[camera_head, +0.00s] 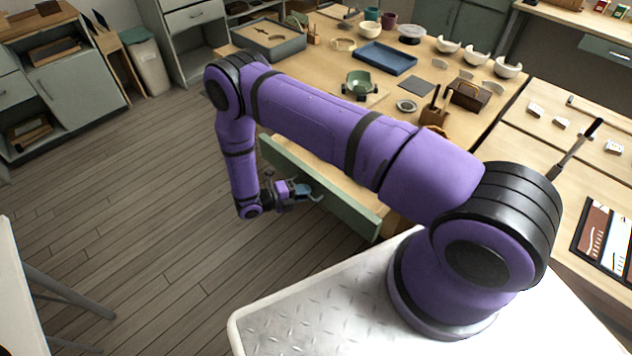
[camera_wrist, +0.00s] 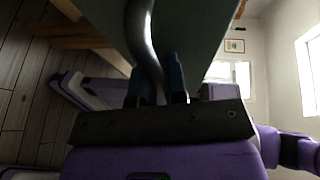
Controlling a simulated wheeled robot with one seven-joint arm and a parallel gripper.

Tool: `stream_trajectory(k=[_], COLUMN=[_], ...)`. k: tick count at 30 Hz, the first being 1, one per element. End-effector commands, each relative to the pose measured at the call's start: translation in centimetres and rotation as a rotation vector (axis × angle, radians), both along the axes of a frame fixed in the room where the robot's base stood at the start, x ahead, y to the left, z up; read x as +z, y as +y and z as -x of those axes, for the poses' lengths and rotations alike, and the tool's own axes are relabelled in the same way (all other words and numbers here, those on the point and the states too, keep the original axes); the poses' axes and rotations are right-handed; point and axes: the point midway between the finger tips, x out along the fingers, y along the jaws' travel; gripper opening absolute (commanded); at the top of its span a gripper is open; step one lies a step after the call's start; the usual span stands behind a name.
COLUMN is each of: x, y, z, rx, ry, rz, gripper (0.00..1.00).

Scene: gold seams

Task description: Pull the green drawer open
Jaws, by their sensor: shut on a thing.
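The green drawer (camera_head: 350,204) is under the near side of the wooden table in the head view, its long front standing out from the table edge with some of its inside showing. Its front also fills the top of the wrist view (camera_wrist: 195,30). A curved metal handle (camera_wrist: 143,40) runs down from the front between my fingers; it also shows in the head view (camera_head: 316,196). My gripper (camera_wrist: 160,80) is shut on the handle, in front of the drawer. In the head view my gripper (camera_head: 303,190) is small and partly dark. My purple arm hides part of the drawer and table.
The plank floor (camera_head: 140,230) left of my gripper is clear. A white surface (camera_head: 15,290) stands at the lower left.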

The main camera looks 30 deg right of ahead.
Motion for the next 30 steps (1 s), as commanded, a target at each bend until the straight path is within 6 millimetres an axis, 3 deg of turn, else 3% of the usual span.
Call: stream_trajectory(k=[7,21,22,24,30], x=[0.0,0.0,0.0,0.0,0.0], y=[2.2,2.5,2.5,2.5,2.5], z=[0.8,0.9,0.9,0.9,0.9], rx=[0.001,0.0,0.0,0.0,0.0], ry=[0.0,0.0,0.0,0.0,0.0], rz=[-0.001,-0.001,-0.001,-0.001,0.0], gripper=[0.0,0.0,0.2,0.36,0.37])
